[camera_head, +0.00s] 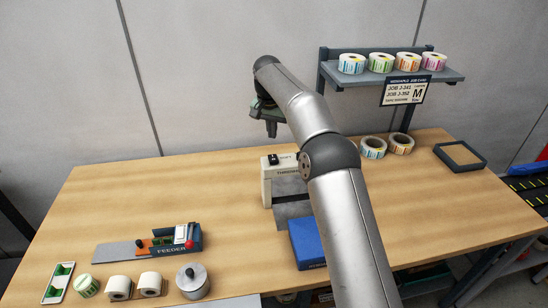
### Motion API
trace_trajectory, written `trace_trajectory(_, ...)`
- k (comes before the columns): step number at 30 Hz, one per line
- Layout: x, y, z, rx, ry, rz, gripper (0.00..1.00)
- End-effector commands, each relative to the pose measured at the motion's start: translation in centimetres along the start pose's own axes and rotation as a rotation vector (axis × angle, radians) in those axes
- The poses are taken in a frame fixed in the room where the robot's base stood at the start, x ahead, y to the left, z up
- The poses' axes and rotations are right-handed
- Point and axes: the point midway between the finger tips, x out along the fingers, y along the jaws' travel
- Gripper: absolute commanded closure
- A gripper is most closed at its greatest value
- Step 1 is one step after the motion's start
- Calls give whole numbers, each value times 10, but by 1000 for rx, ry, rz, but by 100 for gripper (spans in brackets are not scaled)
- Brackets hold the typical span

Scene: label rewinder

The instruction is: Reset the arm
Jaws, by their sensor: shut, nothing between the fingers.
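My gripper (271,130) is at the end of my arm, raised above the back of the wooden table (120,205). It points down, and its fingers look shut with nothing between them. It hangs behind and above the white turnover machine (283,168), apart from it. My silver arm crosses the middle of the view from the lower right and hides part of the table and of the blue box (305,243).
The feeder (172,243), white rolls (150,283) and a metal canister (192,280) stand at the front left. A shelf (447,75) with several label rolls (380,63) rises at the back right. Two rolls (373,147) and a dark tray (440,150) sit below it.

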Motion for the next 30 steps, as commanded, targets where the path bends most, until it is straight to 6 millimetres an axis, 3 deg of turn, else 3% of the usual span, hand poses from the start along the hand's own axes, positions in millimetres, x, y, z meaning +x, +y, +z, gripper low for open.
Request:
trace_trajectory(8, -1, 1, 1, -3, 1, 1, 100)
trace_trajectory(11, -12, 11, 6, -25, 5, 4, 100)
trace_trajectory(14, -30, 34, 20, -67, 7, 12, 100)
trace_trajectory(17, -50, 70, 45, -121, 7, 22, 100)
trace_trajectory(23, -70, 156, 122, -199, -7, 34, 100)
trace_trajectory(30, -55, 259, 251, -243, -30, 17, 100)
